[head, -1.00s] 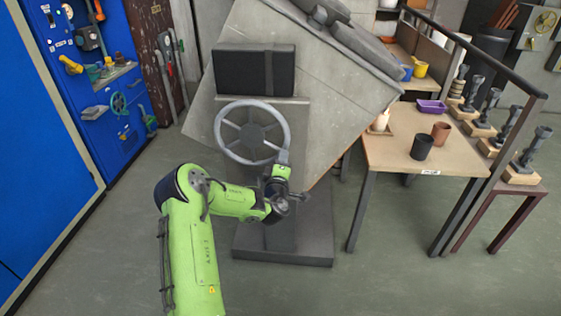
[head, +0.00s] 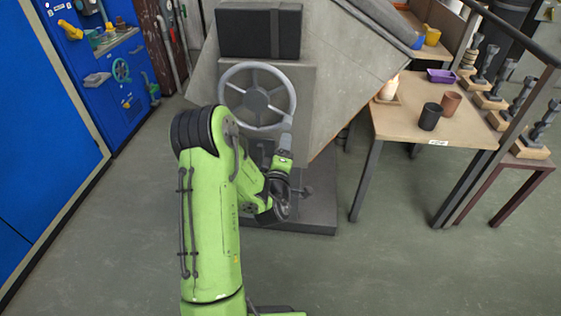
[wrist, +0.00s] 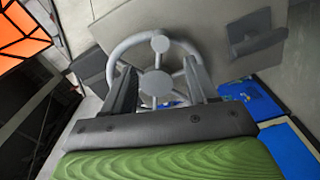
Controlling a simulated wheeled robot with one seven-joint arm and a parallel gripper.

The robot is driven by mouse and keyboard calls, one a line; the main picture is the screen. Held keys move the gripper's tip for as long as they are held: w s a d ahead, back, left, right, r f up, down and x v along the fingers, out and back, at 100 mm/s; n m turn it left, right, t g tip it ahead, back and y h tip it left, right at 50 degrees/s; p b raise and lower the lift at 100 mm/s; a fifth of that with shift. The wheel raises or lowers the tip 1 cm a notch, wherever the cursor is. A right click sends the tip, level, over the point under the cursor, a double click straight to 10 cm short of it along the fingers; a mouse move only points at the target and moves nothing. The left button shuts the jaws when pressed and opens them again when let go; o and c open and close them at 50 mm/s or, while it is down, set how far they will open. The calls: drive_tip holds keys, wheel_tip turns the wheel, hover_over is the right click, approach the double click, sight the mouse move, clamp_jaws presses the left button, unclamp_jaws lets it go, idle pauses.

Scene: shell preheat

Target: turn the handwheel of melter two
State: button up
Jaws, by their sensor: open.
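The handwheel (head: 257,100) is a light grey spoked ring on the front of the grey tilted melter body (head: 330,62), below a dark box. My gripper (head: 287,126) is at the lower right of the wheel's rim in the head view, pointing up toward the melter. In the wrist view my gripper (wrist: 160,66) is open, its two dark fingers apart. The handwheel's hub (wrist: 156,83) and a round grey knob (wrist: 160,42) show between the fingers. I cannot tell whether a finger touches the rim. No number shows on the melter.
A blue tool panel (head: 115,95) is at the left. The melter's dark base plate (head: 310,215) sits on the floor. Open floor (head: 90,240) lies front left.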

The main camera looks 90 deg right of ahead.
drive_tip(key=shift+w+a, duration=0.2)
drive_tip(key=shift+a, duration=1)
drive_tip(key=shift+w+a, duration=0.2)
drive_tip(key=shift+a, duration=0.95)
